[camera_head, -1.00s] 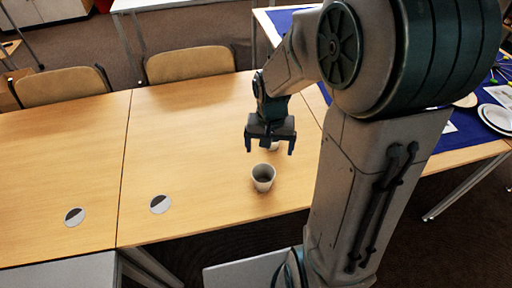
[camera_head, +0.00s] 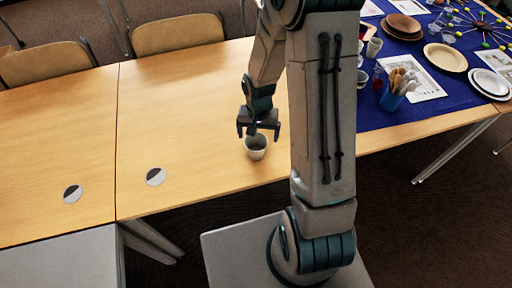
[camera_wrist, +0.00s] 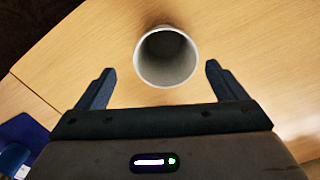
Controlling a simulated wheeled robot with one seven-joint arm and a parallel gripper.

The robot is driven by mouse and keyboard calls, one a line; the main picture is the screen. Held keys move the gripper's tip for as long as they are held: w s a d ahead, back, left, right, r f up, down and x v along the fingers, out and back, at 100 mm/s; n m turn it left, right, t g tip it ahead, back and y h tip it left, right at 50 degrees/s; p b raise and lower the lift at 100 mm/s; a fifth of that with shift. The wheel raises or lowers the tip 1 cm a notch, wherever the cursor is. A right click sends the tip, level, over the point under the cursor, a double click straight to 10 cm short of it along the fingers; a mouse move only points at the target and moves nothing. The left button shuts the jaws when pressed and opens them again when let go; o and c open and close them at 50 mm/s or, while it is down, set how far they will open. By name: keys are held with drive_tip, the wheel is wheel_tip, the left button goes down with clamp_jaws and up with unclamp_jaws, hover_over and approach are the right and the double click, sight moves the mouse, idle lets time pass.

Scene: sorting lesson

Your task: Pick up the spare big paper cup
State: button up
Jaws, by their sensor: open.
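A whitish paper cup (camera_head: 256,153) stands upright, mouth up, on the wooden table near its front edge. My gripper (camera_head: 258,133) is open just above and behind the cup in the head view, partly in front of its rim. In the wrist view the cup (camera_wrist: 167,60) shows its open, empty inside and lies between the two spread fingers of my gripper (camera_wrist: 160,68), slightly beyond their tips. Neither finger visibly touches it.
A blue cloth (camera_head: 375,115) at right bears plates (camera_head: 446,57), other cups (camera_head: 374,47) and a blue holder of wooden utensils (camera_head: 391,100). Chairs (camera_head: 178,34) stand behind. The table's left half is largely clear.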

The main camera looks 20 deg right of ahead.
sight(256, 143)
drive_tip(key=f, duration=0.4)
drive_tip(key=shift+a+p, duration=0.4)
drive_tip(key=shift+f, duration=0.65)
drive_tip(key=c, duration=1)
